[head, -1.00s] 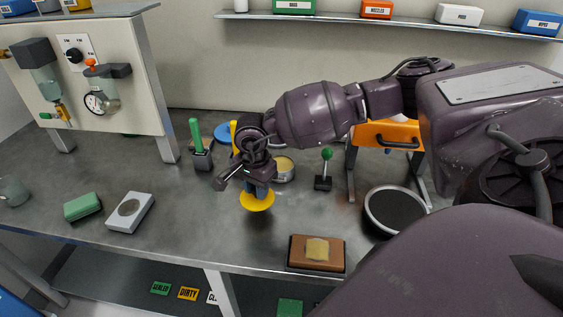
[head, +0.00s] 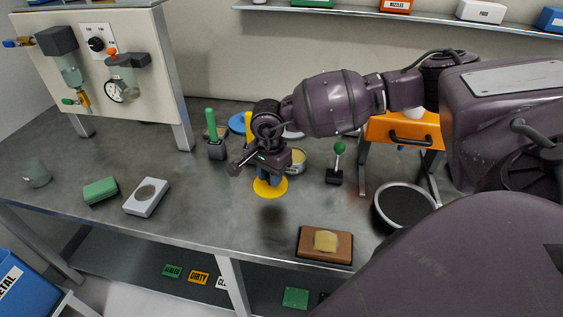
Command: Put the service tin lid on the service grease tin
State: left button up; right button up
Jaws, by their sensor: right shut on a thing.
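The service tin lid is a yellow disc (head: 270,187). My right gripper (head: 268,178) is shut on it from above and holds it roughly level over the bench, with a dark shadow below it. The service grease tin (head: 299,161) is a short open metal tin with pale yellow contents. My right wrist hides part of the tin's left side. My left gripper is not in view.
A green-handled brush in a holder (head: 216,148) stands left of my gripper. A green-knobbed lever (head: 335,165) stands right of the tin. A dark round pan (head: 404,208) and a brown block with a yellow pad (head: 325,243) are nearer.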

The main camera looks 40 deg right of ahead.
jog(key=shift+a+r, duration=0.1)
jog(key=shift+a, duration=0.05)
jog(key=w+d+r+m+p, duration=0.1)
jog(key=w+d+r+m, duration=0.1)
jog(key=d, duration=0.5)
jog(key=w+d+r+m+p, duration=0.1)
jog(key=w+d+r+m, duration=0.1)
jog(key=w+d, duration=0.3)
jog(key=shift+w+d+r, duration=0.2)
jog(key=shift+d+r, duration=0.55)
jog(key=shift+d, duration=0.4)
